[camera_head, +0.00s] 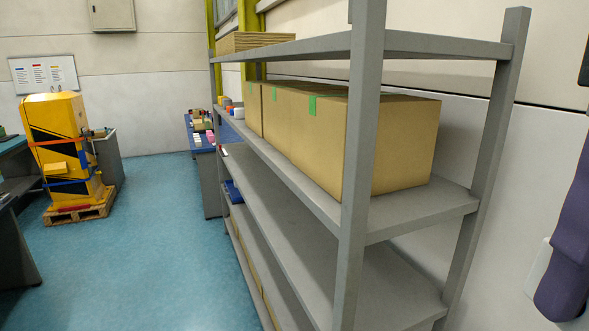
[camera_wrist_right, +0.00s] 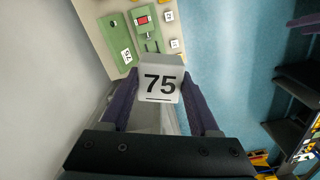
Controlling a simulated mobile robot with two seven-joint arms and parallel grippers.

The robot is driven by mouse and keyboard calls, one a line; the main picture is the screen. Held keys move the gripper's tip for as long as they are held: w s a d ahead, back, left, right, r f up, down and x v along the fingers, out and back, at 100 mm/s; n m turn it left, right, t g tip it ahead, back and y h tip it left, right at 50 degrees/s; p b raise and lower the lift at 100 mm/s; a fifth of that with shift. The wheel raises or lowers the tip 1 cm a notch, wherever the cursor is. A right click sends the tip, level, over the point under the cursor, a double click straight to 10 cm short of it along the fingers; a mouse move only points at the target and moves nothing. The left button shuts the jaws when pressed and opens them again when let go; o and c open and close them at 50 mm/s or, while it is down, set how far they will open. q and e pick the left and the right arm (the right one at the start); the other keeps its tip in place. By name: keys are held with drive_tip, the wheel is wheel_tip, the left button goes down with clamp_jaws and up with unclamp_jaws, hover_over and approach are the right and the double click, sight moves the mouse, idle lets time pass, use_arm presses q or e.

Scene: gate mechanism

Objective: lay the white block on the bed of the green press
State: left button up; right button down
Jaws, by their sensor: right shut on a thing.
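The white block (camera_wrist_right: 148,68), marked 75, is held between the two purple fingers of my right gripper (camera_wrist_right: 160,92) in the right wrist view. The gripper is shut on it. Beyond the block, at the top of that view, are a green plate (camera_wrist_right: 117,35) and a green fixture (camera_wrist_right: 146,20) with a red part, set on a pale surface. I cannot tell whether either belongs to the green press. My left gripper is in neither view.
In the head view a grey shelf rack (camera_head: 365,130) with cardboard boxes (camera_head: 390,140) fills the right. A yellow machine (camera_head: 55,130) stands on a pallet (camera_head: 80,208) at the left. Blue floor (camera_head: 140,250) between them is clear. A bench (camera_head: 205,170) with small items stands behind.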

drive_tip(key=r, duration=0.1)
drive_tip(key=r+p, duration=0.2)
drive_tip(key=shift+s+r, duration=0.25)
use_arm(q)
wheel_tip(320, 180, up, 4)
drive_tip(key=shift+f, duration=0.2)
use_arm(e)
drive_tip(key=shift+f, duration=0.1)
